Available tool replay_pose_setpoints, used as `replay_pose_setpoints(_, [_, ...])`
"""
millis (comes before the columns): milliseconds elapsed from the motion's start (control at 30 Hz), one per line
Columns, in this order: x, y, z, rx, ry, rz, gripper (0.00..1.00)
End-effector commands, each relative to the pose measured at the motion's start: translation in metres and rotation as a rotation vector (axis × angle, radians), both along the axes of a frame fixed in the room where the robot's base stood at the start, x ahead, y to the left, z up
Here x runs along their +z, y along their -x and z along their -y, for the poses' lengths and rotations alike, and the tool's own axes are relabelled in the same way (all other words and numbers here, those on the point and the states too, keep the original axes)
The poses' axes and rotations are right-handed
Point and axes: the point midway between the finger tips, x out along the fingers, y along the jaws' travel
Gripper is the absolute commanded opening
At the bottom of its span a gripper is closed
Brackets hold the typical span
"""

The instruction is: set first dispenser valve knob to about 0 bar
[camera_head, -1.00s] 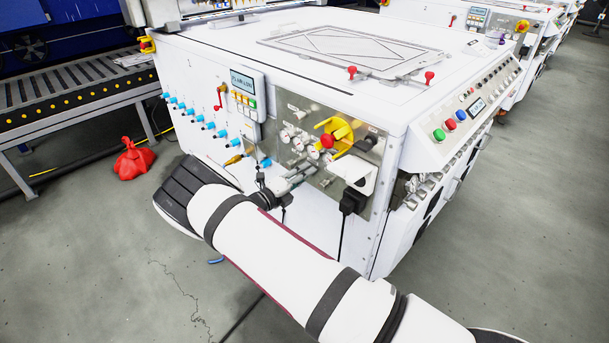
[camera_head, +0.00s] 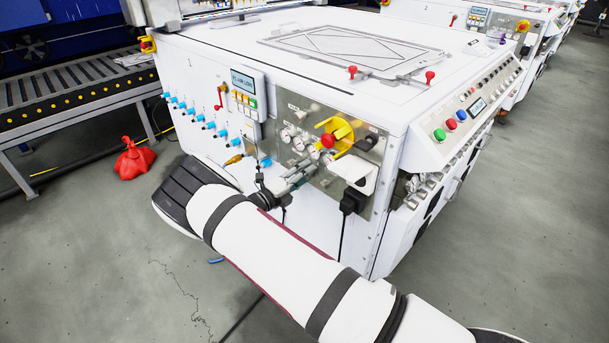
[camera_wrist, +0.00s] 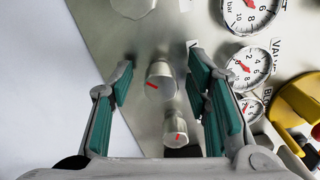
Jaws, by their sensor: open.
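Three silver knobs show on the metal panel in the wrist view. The middle knob (camera_wrist: 160,82), with a red mark, lies between the two teal-padded fingers of my gripper (camera_wrist: 161,68). The gripper is open, with a visible gap on both sides of this knob. A lower knob (camera_wrist: 176,131), also red-marked, sits nearer the palm, and an upper knob (camera_wrist: 133,5) is cut off by the top edge. I cannot tell from the labels which is the first dispenser valve knob. In the head view my gripper (camera_head: 301,172) is at the panel and hides the knobs.
Several pressure gauges (camera_wrist: 247,68) sit right of the fingers, their labels partly hidden. A yellow part (camera_wrist: 298,103) is at far right; in the head view a yellow-and-red switch (camera_head: 333,136) is above the gripper. A black plug (camera_head: 352,200) with a cable is to its right.

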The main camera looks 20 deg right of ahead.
Motion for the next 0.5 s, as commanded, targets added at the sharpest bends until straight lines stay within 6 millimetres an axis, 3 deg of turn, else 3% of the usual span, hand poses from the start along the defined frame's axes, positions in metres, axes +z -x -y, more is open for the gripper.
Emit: replay_pose_setpoints(500, [0.000, 0.046, -0.081, 0.004, -0.002, -0.001, 0.44])
